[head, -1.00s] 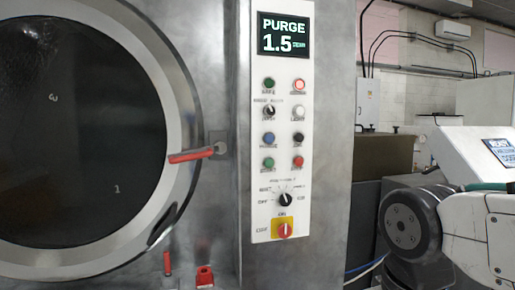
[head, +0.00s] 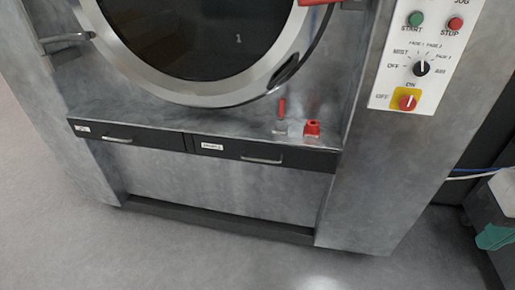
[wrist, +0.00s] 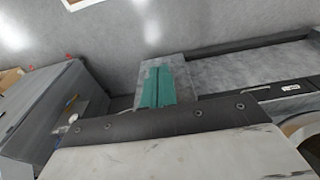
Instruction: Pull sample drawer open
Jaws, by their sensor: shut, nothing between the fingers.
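Two dark drawers sit side by side under the round door in the head view: a left drawer (head: 150,138) and a right drawer (head: 285,157). Each has a small white label and a bar handle, and both look closed. The label text is too small to read, so I cannot tell which is the sample drawer. The right drawer seems to show in the wrist view (wrist: 292,87), upside down. My gripper (wrist: 157,86), with teal fingers, is shut and empty in the wrist view. It appears in front of the machine's side column, left of the drawer and apart from it.
The washer's round door (head: 200,50) and control panel (head: 425,55) are above the drawers. A red-handled valve (head: 281,110) and a red fitting (head: 312,128) stand on the ledge. The floor (head: 170,250) in front is clear. A grey box stands at the wrist view's left (wrist: 50,110).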

